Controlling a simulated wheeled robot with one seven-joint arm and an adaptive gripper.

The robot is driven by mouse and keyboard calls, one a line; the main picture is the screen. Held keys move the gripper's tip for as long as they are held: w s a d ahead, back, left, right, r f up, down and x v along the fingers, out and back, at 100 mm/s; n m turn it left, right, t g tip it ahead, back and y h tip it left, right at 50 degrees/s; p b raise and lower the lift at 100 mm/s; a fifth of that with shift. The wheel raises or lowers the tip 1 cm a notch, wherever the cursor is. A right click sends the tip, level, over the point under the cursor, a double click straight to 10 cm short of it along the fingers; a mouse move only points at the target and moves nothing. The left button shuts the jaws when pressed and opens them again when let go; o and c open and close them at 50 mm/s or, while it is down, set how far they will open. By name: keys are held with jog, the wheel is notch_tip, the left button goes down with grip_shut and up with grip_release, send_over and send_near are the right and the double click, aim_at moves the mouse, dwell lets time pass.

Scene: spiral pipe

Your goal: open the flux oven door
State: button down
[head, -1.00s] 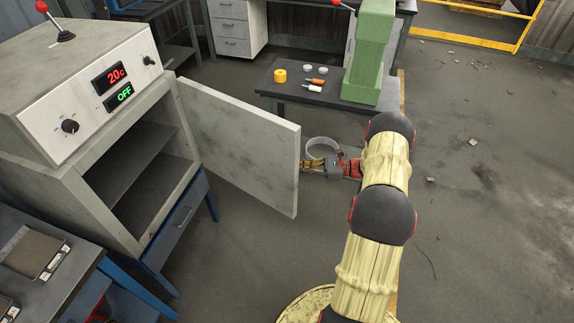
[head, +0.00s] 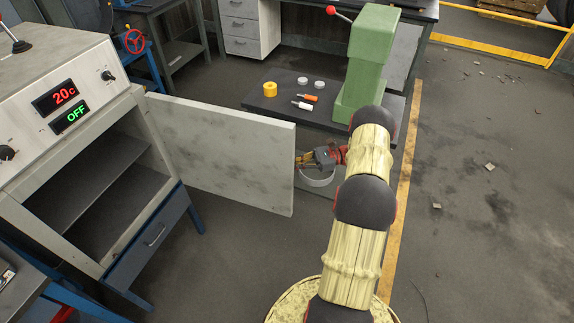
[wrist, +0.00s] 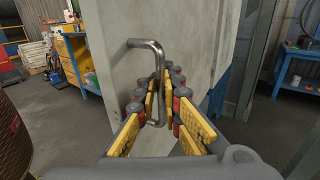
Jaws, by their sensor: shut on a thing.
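The flux oven (head: 120,60) stands at the left in the head view, with displays reading 20c and OFF. Its grey door (head: 225,155) stands wide open, swung out to the right, and the shelved interior shows. My gripper (head: 305,160) is at the door's free edge, with the fingertips partly hidden behind it. In the wrist view, a bent metal handle (wrist: 157,53) stands on the door face (wrist: 112,70). My gripper (wrist: 160,88) is shut on this handle, its yellow-padded fingers on both sides of the bar.
A low dark table (head: 285,118) with a green press (head: 366,65) stands beyond the door and my arm. Small bottles and a yellow roll (head: 270,89) lie on it.

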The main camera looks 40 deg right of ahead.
dwell(0.3)
jog(key=c, duration=2.2)
grip_release()
jog(key=shift+s+d, duration=0.1)
jog(key=shift+d, duration=0.05)
jog(key=shift+o, duration=0.8)
jog(key=v, duration=1.2)
